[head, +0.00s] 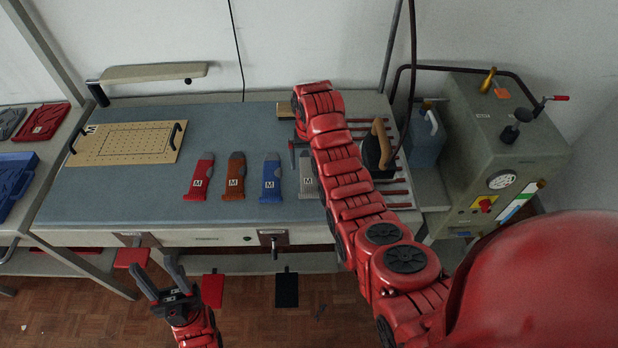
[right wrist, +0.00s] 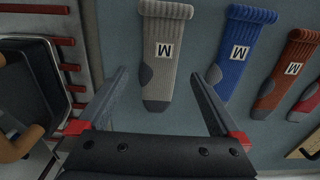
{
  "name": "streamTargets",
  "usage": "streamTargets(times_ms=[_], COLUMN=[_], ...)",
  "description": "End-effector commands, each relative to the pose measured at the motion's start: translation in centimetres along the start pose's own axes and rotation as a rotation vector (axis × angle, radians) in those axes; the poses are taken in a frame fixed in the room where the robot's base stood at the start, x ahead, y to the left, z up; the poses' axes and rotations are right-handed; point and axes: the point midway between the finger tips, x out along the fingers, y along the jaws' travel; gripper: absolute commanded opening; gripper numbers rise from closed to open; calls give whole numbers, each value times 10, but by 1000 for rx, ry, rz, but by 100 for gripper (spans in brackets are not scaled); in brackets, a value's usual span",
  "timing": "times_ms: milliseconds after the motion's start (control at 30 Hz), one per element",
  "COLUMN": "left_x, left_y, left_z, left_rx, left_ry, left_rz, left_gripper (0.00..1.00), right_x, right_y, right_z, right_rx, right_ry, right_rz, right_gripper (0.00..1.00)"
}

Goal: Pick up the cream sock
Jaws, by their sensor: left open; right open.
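The cream sock (head: 307,174), pale greyish with dark grey toe and heel patches and an M label, lies flat on the blue-grey table at the right end of a row of socks. My right arm partly hides it in the head view. In the right wrist view the cream sock (right wrist: 165,52) shows whole, toe towards me. My right gripper (right wrist: 166,76) is open and empty, its fingers on either side of the sock's toe end in the picture, seemingly above the table. My left gripper (head: 156,275) is open and empty, in front of the table's front edge.
Blue (head: 271,178), brown (head: 235,177) and red (head: 200,178) socks lie left of the cream one. An iron (head: 376,152) on a rack stands close to its right. A perforated board (head: 125,144) lies at the left.

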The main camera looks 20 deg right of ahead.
Motion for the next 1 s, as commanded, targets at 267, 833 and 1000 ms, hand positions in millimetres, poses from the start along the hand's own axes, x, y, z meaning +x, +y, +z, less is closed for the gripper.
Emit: streamTargets(times_ms=[267,833,1000], left_x=[19,22,22], left_y=[-1,-1,-1], left_z=[-3,-4,-4], left_rx=[0,0,0], left_ry=[0,0,0], left_rz=[0,0,0], left_gripper=[50,50,50], right_x=[26,41,41], right_y=[0,0,0], right_z=[-5,-6,-6], right_rx=[1,2,2], right_ry=[-7,0,0], right_rz=[2,0,0], right_gripper=[100,78,48])
